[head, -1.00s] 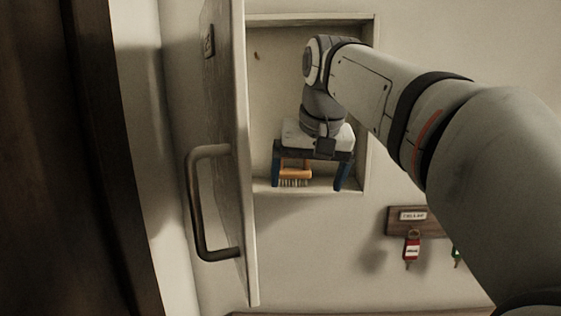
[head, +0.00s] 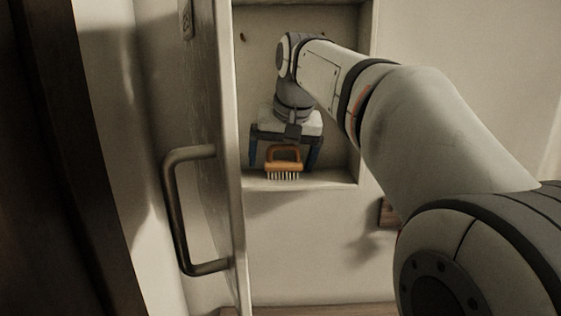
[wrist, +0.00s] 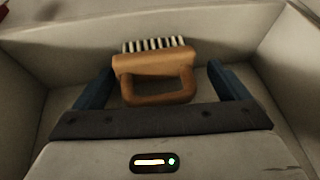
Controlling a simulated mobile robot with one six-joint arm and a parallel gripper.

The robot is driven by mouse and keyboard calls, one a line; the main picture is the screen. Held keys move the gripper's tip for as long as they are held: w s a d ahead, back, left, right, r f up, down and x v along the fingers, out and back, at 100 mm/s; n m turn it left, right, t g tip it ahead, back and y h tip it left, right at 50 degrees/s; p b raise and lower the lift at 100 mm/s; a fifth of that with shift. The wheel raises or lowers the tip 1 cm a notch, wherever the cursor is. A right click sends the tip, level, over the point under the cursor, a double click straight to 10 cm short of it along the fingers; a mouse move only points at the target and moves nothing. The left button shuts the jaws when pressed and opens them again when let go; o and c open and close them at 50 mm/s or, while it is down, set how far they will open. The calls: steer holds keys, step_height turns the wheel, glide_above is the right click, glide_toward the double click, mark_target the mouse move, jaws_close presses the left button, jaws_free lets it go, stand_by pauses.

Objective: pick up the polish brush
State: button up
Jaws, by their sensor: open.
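The polish brush (head: 284,168) has an orange-brown body with a loop handle and pale bristles. In the head view it stands on the floor of a wall recess, bristles down. In the wrist view the brush (wrist: 154,66) lies between the two blue fingers, its handle loop toward the palm. My gripper (head: 284,166) is open, with one finger on each side of the brush. In the wrist view a gap shows between each finger of my gripper (wrist: 155,75) and the handle. No finger is seen touching the brush.
The recess (head: 345,182) has side walls close to my gripper and a front ledge. An open door (head: 228,230) with a dark bar handle (head: 172,215) stands just left of it. A wooden plaque (head: 388,214) on the wall is partly hidden by my arm.

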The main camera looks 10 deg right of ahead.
steer(key=shift+w+a+f, duration=0.2)
steer(key=shift+w+f, duration=0.05)
steer(key=shift+w, duration=0.1)
steer(key=shift+s+d, duration=0.25)
steer(key=shift+d, duration=0.05)
steer(key=c, duration=0.3)
steer(key=shift+s+d+r, duration=0.1)
steer(key=shift+s+r, duration=0.05)
steer(key=shift+s, duration=0.4)
steer(key=c, duration=0.3)
steer(key=shift+s, duration=0.1)
steer(key=shift+c, duration=0.9)
steer(key=shift+w, duration=0.25)
steer(key=shift+c, duration=1.3)
steer(key=shift+s+r, duration=0.1)
steer(key=shift+s, duration=0.05)
steer(key=shift+r, duration=0.1)
